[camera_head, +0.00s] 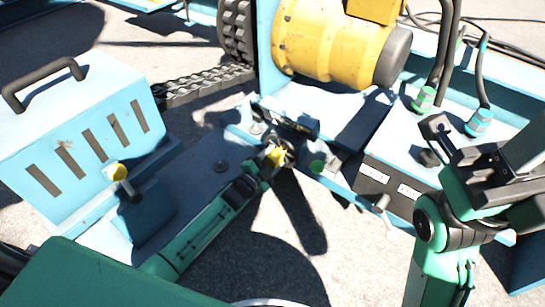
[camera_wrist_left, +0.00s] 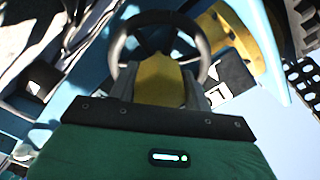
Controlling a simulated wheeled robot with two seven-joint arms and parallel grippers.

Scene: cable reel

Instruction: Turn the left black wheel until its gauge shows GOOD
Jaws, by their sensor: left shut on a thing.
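The black wheel shows in the left wrist view (camera_wrist_left: 158,16) as a dark round rim. In the head view the wheel (camera_head: 291,151) is small and partly hidden by my left gripper (camera_head: 275,156). That gripper is shut on the wheel, with a yellow part at its tip. In the left wrist view the yellow part (camera_wrist_left: 160,82) lies across the lower wheel and hides it there. My right gripper (camera_head: 433,142) is at the right, away from the wheel, its two black fingers apart and empty. No gauge reading can be made out.
A pale blue slotted box (camera_head: 85,135) with a dark handle stands at the left. A yellow motor (camera_head: 325,45) sits at the top. A dark panel with white labels (camera_head: 373,174), too small to read, lies right of the wheel. Cables run at upper right.

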